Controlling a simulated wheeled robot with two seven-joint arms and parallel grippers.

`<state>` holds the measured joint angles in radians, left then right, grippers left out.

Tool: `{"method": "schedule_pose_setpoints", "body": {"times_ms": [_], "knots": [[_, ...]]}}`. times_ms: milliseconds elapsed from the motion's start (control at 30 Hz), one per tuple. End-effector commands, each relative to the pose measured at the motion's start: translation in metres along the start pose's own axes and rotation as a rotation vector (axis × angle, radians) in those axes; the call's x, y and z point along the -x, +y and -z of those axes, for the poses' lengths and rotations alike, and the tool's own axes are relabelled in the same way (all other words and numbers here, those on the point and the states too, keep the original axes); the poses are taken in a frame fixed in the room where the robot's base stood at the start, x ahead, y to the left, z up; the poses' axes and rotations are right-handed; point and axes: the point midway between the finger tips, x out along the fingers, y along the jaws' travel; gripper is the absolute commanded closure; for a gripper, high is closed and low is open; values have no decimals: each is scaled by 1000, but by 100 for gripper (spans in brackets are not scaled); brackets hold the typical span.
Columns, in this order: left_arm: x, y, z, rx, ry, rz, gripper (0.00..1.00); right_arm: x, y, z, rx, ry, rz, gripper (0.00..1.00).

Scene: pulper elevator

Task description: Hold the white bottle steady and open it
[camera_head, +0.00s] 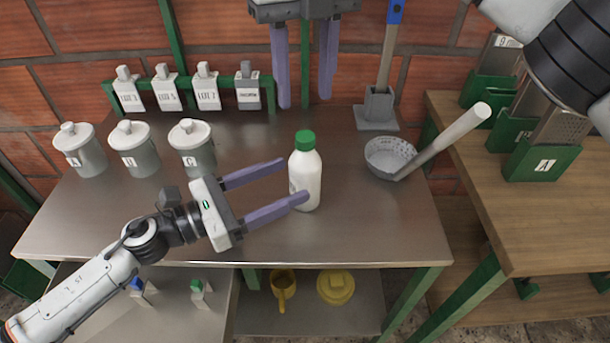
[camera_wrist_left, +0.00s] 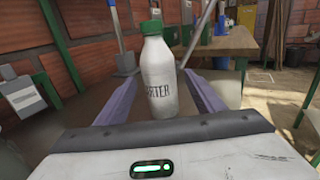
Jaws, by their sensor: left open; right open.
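The white bottle (camera_head: 305,180) with a green cap (camera_head: 305,140) stands upright on the metal table (camera_head: 380,235). My left gripper (camera_head: 294,180) is open and reaches in from the left, its purple fingers pointing at the bottle with the tips beside it. In the left wrist view the bottle (camera_wrist_left: 159,85) stands between the two fingers, its lettered side partly visible; I cannot tell whether either finger touches it. My right gripper (camera_head: 305,100) is open and empty, pointing down above and behind the bottle.
A ladle-like bowl (camera_head: 390,157) with a long handle and a blue-topped tool (camera_head: 378,105) are right. A wooden table (camera_head: 530,225) holds green boxes. The front right of the metal table is clear.

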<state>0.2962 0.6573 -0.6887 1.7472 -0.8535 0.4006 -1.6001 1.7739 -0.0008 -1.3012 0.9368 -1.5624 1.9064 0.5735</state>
Motion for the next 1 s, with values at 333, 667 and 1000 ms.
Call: {"method": "schedule_pose_setpoints", "body": {"times_ms": [333, 667, 1000], "knots": [[-55, 0, 0, 0, -1, 0, 38, 0, 0, 0, 0, 0, 0, 60], [-65, 0, 0, 0, 1, 0, 38, 0, 0, 0, 0, 0, 0, 60], [-65, 0, 0, 0, 1, 0, 77, 0, 0, 0, 0, 0, 0, 60]]}}
